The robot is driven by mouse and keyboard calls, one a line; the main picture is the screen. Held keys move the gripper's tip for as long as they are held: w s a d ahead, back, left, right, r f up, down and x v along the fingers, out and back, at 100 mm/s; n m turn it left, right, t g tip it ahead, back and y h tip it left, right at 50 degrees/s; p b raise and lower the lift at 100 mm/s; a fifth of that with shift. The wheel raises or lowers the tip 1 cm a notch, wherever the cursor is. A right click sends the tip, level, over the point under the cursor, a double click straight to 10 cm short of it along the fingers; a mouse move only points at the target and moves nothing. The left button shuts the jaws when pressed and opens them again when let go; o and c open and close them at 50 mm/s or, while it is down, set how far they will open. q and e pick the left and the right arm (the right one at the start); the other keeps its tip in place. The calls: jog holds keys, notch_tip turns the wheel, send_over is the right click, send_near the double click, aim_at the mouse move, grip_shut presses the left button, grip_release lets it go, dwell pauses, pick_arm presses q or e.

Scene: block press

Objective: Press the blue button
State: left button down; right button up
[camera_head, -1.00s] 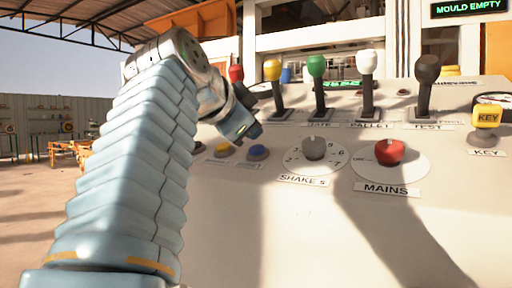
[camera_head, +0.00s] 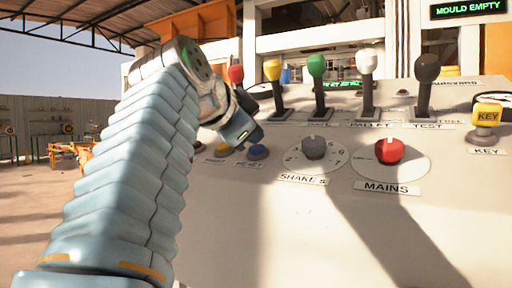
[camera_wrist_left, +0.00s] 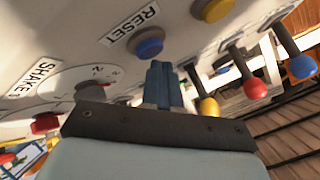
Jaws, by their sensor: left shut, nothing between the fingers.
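The blue button (camera_head: 258,152) sits on the sloped control panel, right of a yellow button (camera_head: 223,150). In the left wrist view the blue button (camera_wrist_left: 149,47) lies beside a RESET label (camera_wrist_left: 130,25), just beyond my fingertips. My left gripper (camera_head: 248,138) is shut and empty, close above the blue button in the head view. In the left wrist view its shut fingers (camera_wrist_left: 161,72) point towards the button, and a small gap seems to show between them. I cannot tell whether they touch. My right gripper is not in view.
Several levers with coloured knobs, such as the green one (camera_head: 316,66), stand behind the buttons. A grey SHAKE S dial (camera_head: 314,148), a red MAINS knob (camera_head: 389,151) and a yellow KEY knob (camera_head: 487,117) lie to the right. The panel's lower front is bare.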

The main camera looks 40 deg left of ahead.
pick_arm(q)
jog(key=shift+w+f, duration=0.2)
jog(key=shift+f, duration=0.2)
jog(key=shift+r, duration=0.1)
dwell(0.3)
jog(key=shift+s+r+p, duration=0.4)
jog(key=shift+r+p, duration=0.25)
jog(key=shift+r, duration=0.2)
jog(key=r, duration=0.1)
jog(key=s+r, duration=0.1)
jog(key=r, duration=0.1)
jog(key=s+r+p, duration=0.1)
jog(key=r, duration=0.1)
jog(key=shift+s+d+r, duration=0.15)
jog(key=shift+s+r, duration=0.05)
jog(key=shift+s, duration=0.05)
dwell(0.6)
